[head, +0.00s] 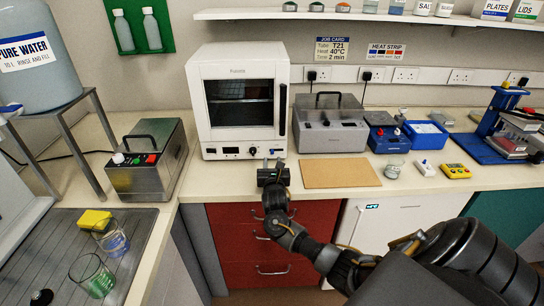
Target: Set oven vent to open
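The white oven (240,103) stands at the back of the bench, with its windowed door shut and a dark vertical handle at its right side. A control strip (235,151) with a small dark display and a round knob (252,150) runs below the door. I cannot make out the vent control or its setting at this size. My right gripper (272,163) is in front of the oven's lower right, near the bench's front edge. Its two fingers point toward the oven and look apart, with nothing seen between them. My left gripper is not in view.
A steel bath with a black handle (331,124) stands right of the oven, and another steel unit (147,165) stands left. A brown board (340,173) lies right of my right gripper. Glass beakers (95,275) stand at the lower left. Bench between oven and left unit is clear.

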